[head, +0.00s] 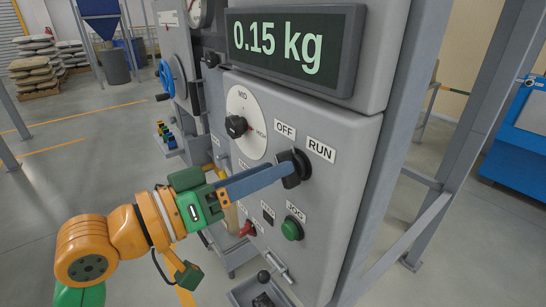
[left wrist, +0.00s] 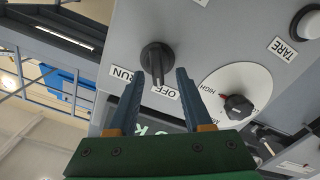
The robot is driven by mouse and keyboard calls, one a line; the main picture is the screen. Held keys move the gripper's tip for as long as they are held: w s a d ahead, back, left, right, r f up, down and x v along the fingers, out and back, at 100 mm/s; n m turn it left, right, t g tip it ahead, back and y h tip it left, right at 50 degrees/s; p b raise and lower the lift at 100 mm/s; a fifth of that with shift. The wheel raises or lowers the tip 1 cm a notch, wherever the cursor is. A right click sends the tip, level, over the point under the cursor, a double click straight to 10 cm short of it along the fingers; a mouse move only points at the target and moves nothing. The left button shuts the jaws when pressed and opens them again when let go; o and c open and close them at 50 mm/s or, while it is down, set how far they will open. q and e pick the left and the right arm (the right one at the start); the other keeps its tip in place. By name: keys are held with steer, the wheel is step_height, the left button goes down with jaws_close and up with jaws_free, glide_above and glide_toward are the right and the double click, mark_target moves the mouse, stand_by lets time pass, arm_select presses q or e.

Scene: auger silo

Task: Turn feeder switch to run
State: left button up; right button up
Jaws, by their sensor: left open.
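The feeder switch (head: 292,168) is a black rotary knob on the grey panel, below the OFF label (head: 285,129) and RUN label (head: 321,150). In the left wrist view the switch (left wrist: 156,62) has its ridge running roughly up and down, with its lower end near the OFF label (left wrist: 166,92); RUN (left wrist: 122,74) is to its left. My left gripper (head: 284,170) is open, its blue fingers reaching to the switch. In the left wrist view the gripper (left wrist: 160,73) has one finger on each side of the switch; contact cannot be told. My right gripper is not in view.
A white dial with a black knob (head: 236,126) is left of the switch. The display (head: 294,48) above reads 0.15 kg. A grey frame post (head: 465,130) stands at the right.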

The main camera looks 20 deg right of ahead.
arm_select(q)
steer(key=shift+d+r, duration=0.1)
steer(key=shift+d, duration=0.6)
steer(key=shift+w+d, duration=0.15)
steer(key=shift+w, duration=0.05)
jaws_close()
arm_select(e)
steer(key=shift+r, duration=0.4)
